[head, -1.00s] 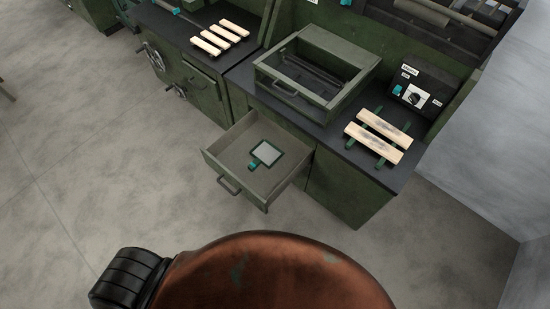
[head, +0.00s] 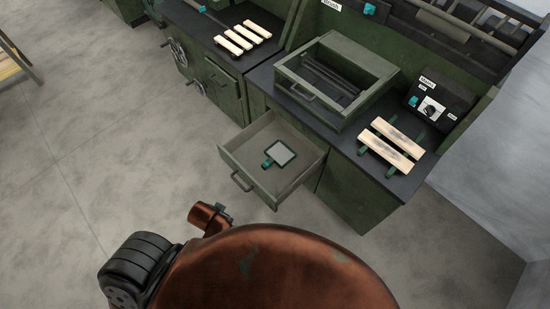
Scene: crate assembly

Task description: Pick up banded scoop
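A flat, pale square piece with a dark green frame and a short teal handle (head: 280,155) lies in the open drawer (head: 301,186) of the green bench. It may be the banded scoop, but at this size I cannot make out a band or tell for certain. Nothing else in view clearly looks like a scoop. Neither of my grippers is in view.
A green open-topped box (head: 326,107) stands on the dark benchtop (head: 268,75). Pale slats on green strips (head: 391,144) lie right of it, before a black control box (head: 437,101). More slats (head: 242,38) lie farther left.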

